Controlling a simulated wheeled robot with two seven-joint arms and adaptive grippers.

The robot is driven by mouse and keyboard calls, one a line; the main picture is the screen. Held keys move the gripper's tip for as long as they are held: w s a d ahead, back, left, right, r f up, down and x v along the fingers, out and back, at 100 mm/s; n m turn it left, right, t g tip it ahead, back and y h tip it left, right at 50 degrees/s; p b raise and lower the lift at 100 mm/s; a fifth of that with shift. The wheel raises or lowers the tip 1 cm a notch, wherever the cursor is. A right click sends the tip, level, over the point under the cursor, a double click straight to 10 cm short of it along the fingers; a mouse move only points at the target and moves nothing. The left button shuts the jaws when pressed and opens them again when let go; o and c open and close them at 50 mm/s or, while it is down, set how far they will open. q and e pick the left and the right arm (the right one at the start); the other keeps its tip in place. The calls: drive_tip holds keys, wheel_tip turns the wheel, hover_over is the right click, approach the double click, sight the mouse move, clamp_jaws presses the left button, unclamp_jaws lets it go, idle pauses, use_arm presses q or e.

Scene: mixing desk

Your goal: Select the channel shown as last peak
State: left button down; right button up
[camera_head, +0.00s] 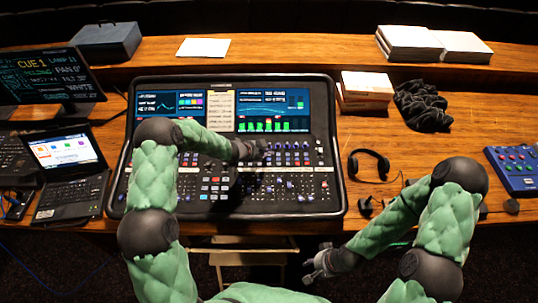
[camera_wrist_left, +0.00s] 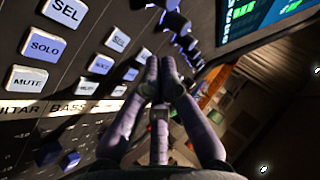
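The mixing desk (camera_head: 240,205) lies on the wooden table, with lit screens along its top and rows of buttons and faders below. A meter screen (camera_head: 272,108) shows green bars; its small text is unreadable. My left gripper (camera_head: 258,150) is over the desk just below this screen. In the left wrist view its fingertips (camera_wrist_left: 165,75) are together with nothing between them, close to the button rows; contact is unclear. My right gripper (camera_head: 318,262) hangs in front of the desk, fingers apart and empty.
A dark monitor (camera_head: 42,76) with coloured text and a laptop (camera_head: 70,165) stand left. Headphones (camera_head: 368,166), a book stack (camera_head: 364,90), black cloth (camera_head: 423,106) and a blue box (camera_head: 514,168) lie right. A chair (camera_head: 243,252) stands in front.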

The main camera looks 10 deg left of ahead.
use_arm(q)
drive_tip(key=shift+f, duration=0.3)
drive_tip(key=shift+r, duration=0.15)
idle(0.5)
drive_tip(key=shift+s+r+p, duration=0.1)
drive_tip(key=shift+r+p, duration=0.35)
drive_tip(key=shift+r, duration=0.15)
drive_tip(key=shift+r, duration=0.1)
drive_tip(key=shift+s+d+r+p, duration=0.1)
drive_tip(key=shift+s+r+p, duration=0.05)
drive_tip(key=shift+r+p, duration=1)
drive_tip(key=shift+s+r+p, duration=0.1)
drive_tip(key=shift+r+p, duration=0.7)
drive_tip(key=shift+r, duration=0.5)
drive_tip(key=shift+f, duration=0.1)
